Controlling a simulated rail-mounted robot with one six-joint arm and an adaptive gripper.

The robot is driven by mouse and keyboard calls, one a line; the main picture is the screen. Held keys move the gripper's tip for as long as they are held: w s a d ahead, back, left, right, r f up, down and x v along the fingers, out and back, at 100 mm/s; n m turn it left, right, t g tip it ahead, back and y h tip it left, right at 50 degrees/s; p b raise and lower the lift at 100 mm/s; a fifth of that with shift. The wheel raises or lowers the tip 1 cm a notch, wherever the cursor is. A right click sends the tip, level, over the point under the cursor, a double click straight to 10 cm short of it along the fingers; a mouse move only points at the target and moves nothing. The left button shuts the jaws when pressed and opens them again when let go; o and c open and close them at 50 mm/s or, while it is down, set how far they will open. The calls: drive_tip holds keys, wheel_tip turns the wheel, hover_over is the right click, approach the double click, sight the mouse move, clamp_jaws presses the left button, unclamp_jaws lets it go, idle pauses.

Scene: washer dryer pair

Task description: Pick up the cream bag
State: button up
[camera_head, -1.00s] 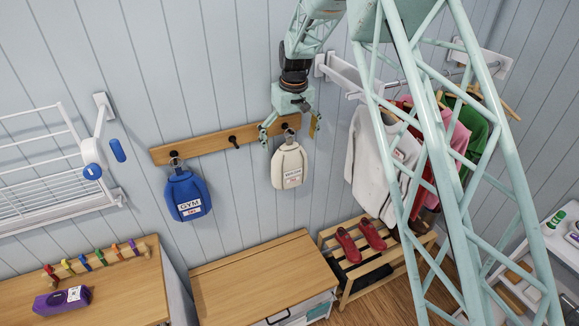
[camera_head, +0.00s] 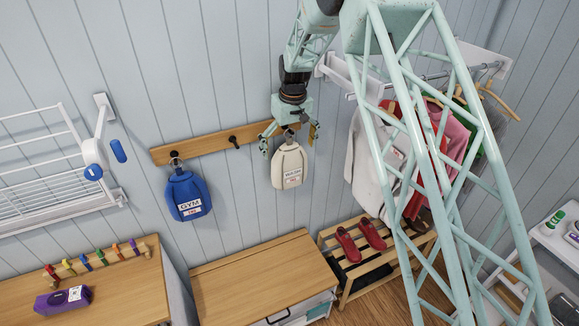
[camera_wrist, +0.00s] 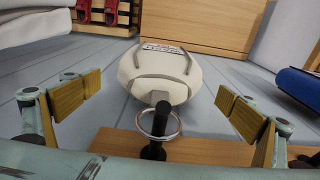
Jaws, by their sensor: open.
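The cream bag (camera_head: 289,167) hangs on the wooden peg rail, at its right end, with a white label on its front. In the wrist view the cream bag (camera_wrist: 160,70) shows its top, with a metal ring (camera_wrist: 160,123) around a black peg (camera_wrist: 154,140). My gripper (camera_head: 289,138) is at the top of the bag. In the wrist view my gripper (camera_wrist: 158,100) is open, with one wooden-faced finger on each side of the ring and the bag. Neither finger visibly touches them.
A blue gym bag (camera_head: 187,194) hangs left on the same rail (camera_head: 205,144), past an empty peg (camera_head: 233,141). Clothes (camera_head: 372,160) hang on a rack to the right. A wooden-topped bench (camera_head: 262,275) and a shoe rack (camera_head: 352,287) with red shoes stand below.

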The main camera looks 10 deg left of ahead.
sight(288, 157)
drive_tip(key=shift+w+a+f, duration=0.1)
drive_tip(key=shift+w+f, duration=0.05)
drive_tip(key=shift+f, duration=0.9)
drive_tip(key=shift+w+a+f, duration=0.1)
drive_tip(key=shift+f, duration=0.9)
drive_tip(key=c, duration=1.1)
drive_tip(key=shift+c, duration=0.3)
drive_tip(key=shift+r, duration=0.25)
drive_tip(key=shift+r, duration=0.6)
drive_tip(key=s+d+b, duration=0.2)
drive_tip(key=s+d, duration=0.8)
drive_tip(key=s, duration=0.4)
drive_tip(key=shift+s+d, duration=0.3)
drive_tip(key=shift+s, duration=0.05)
